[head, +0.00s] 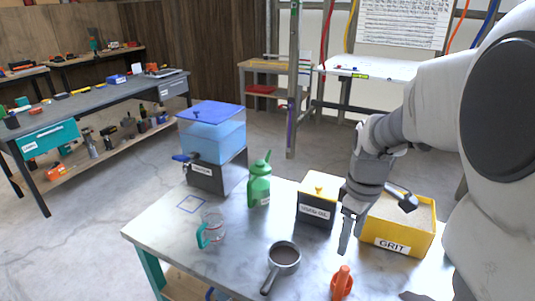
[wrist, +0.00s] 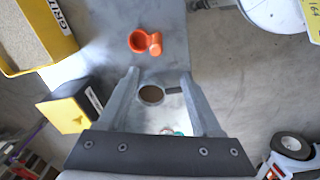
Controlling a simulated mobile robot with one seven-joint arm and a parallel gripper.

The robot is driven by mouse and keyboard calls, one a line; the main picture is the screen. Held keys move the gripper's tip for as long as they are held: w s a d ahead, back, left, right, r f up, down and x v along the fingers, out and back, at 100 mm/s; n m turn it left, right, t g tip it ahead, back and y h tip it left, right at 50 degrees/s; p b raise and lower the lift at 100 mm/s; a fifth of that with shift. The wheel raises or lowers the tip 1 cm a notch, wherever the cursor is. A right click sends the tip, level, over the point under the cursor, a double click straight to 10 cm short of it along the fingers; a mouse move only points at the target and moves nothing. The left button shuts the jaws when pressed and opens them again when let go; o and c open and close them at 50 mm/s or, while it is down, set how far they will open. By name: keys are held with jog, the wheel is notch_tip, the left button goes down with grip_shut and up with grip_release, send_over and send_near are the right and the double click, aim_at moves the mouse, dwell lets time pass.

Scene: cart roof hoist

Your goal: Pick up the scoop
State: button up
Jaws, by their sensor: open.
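A round grey metal scoop (head: 284,255) with a dark handle stands on the table's near part, its handle towards the front. It looks like a small pan with brown inside. In the wrist view the scoop (wrist: 152,94) shows between the fingers, farther off, with its handle to the right. My gripper (head: 346,235) points down above the table, to the right of the scoop and apart from it. In the wrist view my gripper (wrist: 160,80) has its fingers wide apart and nothing held.
An orange object (head: 341,284) stands at the front, right of the scoop. A yellow grit box (head: 395,240) and a black-and-yellow box (head: 315,205) flank my gripper. A green bottle (head: 259,184), a clear teal-handled jug (head: 211,230) and a blue-lidded tank (head: 212,135) stand farther left.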

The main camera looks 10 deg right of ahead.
aim_at(341, 285)
jog(key=shift+w+d+f, duration=0.15)
jog(key=shift+d+f, duration=0.05)
jog(key=shift+f, duration=0.25)
jog(key=shift+w+d+f, duration=0.1)
jog(key=shift+d+f, duration=0.1)
jog(key=shift+f, duration=0.25)
notch_tip(341, 285, down, 17)
jog(key=b, duration=0.3)
jog(key=shift+d+r, duration=0.1)
jog(key=shift+c, duration=0.3)
grip_shut()
dwell(0.5)
